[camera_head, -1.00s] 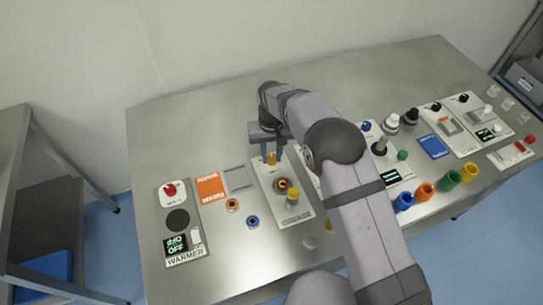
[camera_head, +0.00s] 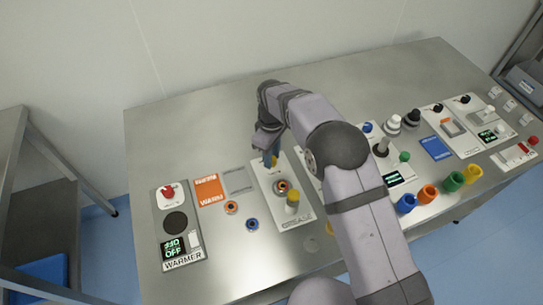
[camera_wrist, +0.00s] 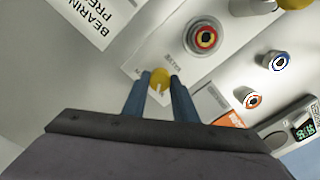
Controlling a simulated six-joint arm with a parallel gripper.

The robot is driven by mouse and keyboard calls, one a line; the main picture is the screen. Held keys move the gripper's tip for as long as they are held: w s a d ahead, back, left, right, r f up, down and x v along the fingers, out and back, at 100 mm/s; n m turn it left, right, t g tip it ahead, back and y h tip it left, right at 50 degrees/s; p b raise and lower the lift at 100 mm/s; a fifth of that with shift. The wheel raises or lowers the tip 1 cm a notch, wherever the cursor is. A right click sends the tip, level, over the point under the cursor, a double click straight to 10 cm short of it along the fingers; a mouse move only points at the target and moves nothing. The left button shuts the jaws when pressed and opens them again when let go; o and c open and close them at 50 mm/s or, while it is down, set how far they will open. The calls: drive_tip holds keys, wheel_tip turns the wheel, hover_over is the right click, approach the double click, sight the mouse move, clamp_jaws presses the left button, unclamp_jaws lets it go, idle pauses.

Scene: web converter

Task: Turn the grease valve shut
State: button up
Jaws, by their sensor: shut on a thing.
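The white panel marked GREASE (camera_head: 300,217) lies flat on the metal table. At its far end is a small yellow valve knob (camera_wrist: 160,77) with a pale pointer mark. My gripper (camera_head: 271,158) points down at this end, its blue fingers shut on the knob, one on each side in the wrist view. In the head view the fingers hide most of the knob. A round port with red and yellow rings (camera_head: 282,187) sits mid-panel; a taller yellow-topped part (camera_head: 292,198) stands near the front.
Left of the panel are an orange card (camera_head: 209,190), a grey card (camera_head: 238,181), an orange-ringed part (camera_head: 231,207), a blue-ringed part (camera_head: 252,224) and the WARMER panel (camera_head: 184,262). My arm covers the table to the right. The table behind the panel is clear.

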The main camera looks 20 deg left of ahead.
drive_tip(key=shift+r+n, duration=0.1)
drive_tip(key=shift+n, duration=0.5)
drive_tip(key=o, duration=1)
drive_tip(key=shift+o, duration=0.2)
drive_tip(key=shift+r+b, duration=1)
drive_tip(key=shift+r, duration=2.65)
